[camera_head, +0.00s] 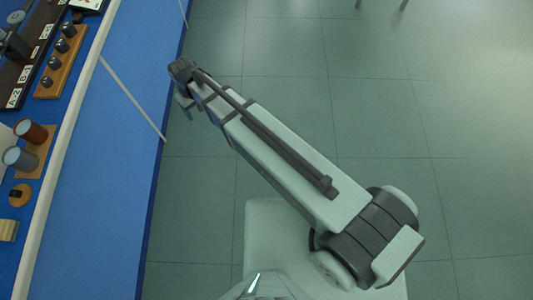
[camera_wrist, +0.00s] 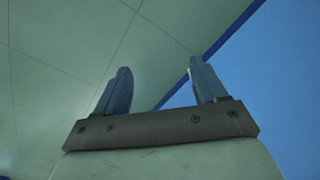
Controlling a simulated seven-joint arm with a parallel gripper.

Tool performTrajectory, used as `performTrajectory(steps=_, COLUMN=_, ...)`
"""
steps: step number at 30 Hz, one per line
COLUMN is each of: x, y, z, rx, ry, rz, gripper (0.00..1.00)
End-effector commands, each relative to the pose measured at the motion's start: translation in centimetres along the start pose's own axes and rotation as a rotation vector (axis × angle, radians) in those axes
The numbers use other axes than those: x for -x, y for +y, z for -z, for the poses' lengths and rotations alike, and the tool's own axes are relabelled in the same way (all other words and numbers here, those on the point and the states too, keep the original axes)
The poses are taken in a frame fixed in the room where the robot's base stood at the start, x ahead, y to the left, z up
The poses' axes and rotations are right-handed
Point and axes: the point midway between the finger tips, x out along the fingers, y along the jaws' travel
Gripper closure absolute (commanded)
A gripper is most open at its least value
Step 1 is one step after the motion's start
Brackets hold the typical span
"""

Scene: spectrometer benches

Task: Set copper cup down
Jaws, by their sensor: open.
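The copper cup (camera_head: 31,131) is at the left edge of the head view, on a small wooden board (camera_head: 45,158) on the blue bench. A grey-blue cup (camera_head: 19,158) is just below it in the picture. My gripper (camera_wrist: 158,76) is open in the wrist view, with nothing between its two fingers. Floor and the edge of a blue surface show behind the fingers. In the head view my arm reaches up and left, ending over the floor beside the bench, well to the right of the cups. The fingers cannot be made out there.
A pale rail (camera_head: 73,135) runs along the blue bench (camera_head: 120,170). Left of it are a wooden block with dark knobs (camera_head: 61,62), a round wooden piece (camera_head: 19,195) and a pale ribbed block (camera_head: 8,230).

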Motion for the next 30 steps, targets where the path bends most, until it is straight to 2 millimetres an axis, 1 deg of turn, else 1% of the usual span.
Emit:
performTrajectory(steps=1, x=-1.8, y=2.0, z=-2.1, rx=-0.038, ry=-0.027, rz=0.002, gripper=0.29)
performTrajectory(steps=3, x=-3.8, y=4.3, z=-4.4, rx=-0.084, ry=-0.058, rz=0.005, gripper=0.29)
performTrajectory(steps=5, x=-5.5, y=6.1, z=-6.5, rx=-0.124, ry=-0.084, rz=0.008, gripper=0.29)
performTrajectory(steps=6, x=-6.6, y=7.2, z=-8.0, rx=-0.150, ry=-0.102, rz=0.011, gripper=0.29)
performTrajectory(steps=8, x=-8.2, y=8.8, z=-10.2, rx=-0.190, ry=-0.128, rz=0.016, gripper=0.29)
performTrajectory(steps=9, x=-9.2, y=9.8, z=-11.8, rx=-0.216, ry=-0.146, rz=0.019, gripper=0.29)
performTrajectory(steps=11, x=-10.7, y=11.0, z=-14.2, rx=-0.254, ry=-0.173, rz=0.026, gripper=0.29)
performTrajectory(steps=12, x=-11.6, y=11.8, z=-15.8, rx=-0.280, ry=-0.190, rz=0.030, gripper=0.29)
performTrajectory(steps=14, x=-12.9, y=12.8, z=-18.2, rx=-0.318, ry=-0.217, rz=0.038, gripper=0.29)
performTrajectory(steps=15, x=-13.7, y=13.4, z=-19.9, rx=-0.344, ry=-0.234, rz=0.044, gripper=0.29)
performTrajectory(steps=17, x=-14.9, y=14.1, z=-22.4, rx=-0.382, ry=-0.259, rz=0.053, gripper=0.29)
performTrajectory(steps=18, x=-15.7, y=14.5, z=-24.1, rx=-0.408, ry=-0.277, rz=0.060, gripper=0.29)
performTrajectory(steps=22, x=-17.8, y=15.2, z=-29.6, rx=-0.489, ry=-0.333, rz=0.084, gripper=0.29)
performTrajectory(steps=24, x=-18.8, y=15.2, z=-32.6, rx=-0.533, ry=-0.363, rz=0.099, gripper=0.29)
performTrajectory(steps=26, x=-19.6, y=15.1, z=-35.1, rx=-0.570, ry=-0.388, rz=0.112, gripper=0.29)
performTrajectory(steps=27, x=-20.1, y=14.9, z=-36.7, rx=-0.594, ry=-0.405, rz=0.122, gripper=0.29)
performTrajectory(steps=29, x=-20.7, y=14.6, z=-39.1, rx=-0.629, ry=-0.429, rz=0.137, gripper=0.29)
performTrajectory(steps=30, x=-21.1, y=14.2, z=-40.6, rx=-0.652, ry=-0.445, rz=0.147, gripper=0.29)
